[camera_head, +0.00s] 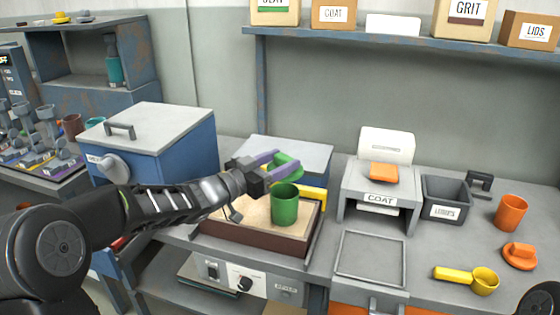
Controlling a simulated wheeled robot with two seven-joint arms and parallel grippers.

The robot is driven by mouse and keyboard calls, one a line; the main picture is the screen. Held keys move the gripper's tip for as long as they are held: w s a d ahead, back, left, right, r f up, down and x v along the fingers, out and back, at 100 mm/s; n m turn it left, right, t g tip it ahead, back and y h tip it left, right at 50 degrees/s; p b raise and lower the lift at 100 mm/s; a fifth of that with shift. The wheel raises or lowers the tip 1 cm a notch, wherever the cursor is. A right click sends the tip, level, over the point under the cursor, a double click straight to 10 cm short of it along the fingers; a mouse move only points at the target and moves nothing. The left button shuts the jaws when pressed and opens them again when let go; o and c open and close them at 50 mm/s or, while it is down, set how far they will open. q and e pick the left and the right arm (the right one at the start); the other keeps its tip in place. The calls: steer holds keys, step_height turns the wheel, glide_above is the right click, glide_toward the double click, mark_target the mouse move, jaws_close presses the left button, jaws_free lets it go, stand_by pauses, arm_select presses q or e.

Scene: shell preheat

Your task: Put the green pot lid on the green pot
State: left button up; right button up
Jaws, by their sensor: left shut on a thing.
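The green pot (284,208) stands upright in a brown-sided tray of sand-coloured fill (252,211). My left gripper (274,164), with purple fingers, reaches in from the left and is just behind and above the pot in the picture. It is shut on the green pot lid (289,168). The lid shows behind and above the pot's rim; I cannot tell how much gap lies between them. The fingers hide part of the lid. My right gripper is not in view.
A blue box with a grey lid (165,122) stands left of the tray. A yellow bar (313,193) is beside the pot. Right are a COAT stand (379,199) with an orange block, a dark bin (446,200), an orange cup (510,212), an orange lid (519,256) and a yellow scoop (484,281).

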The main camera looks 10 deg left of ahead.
arm_select(q)
steer(key=shift+f+b, duration=1.95)
steer(key=shift+f, duration=0.5)
steer(key=shift+p, duration=0.3)
steer(key=shift+f+b, duration=0.45)
steer(key=shift+f, duration=0.15)
steer(key=o, duration=1.1)
steer(key=p+v, duration=0.2)
steer(key=v, duration=0.9)
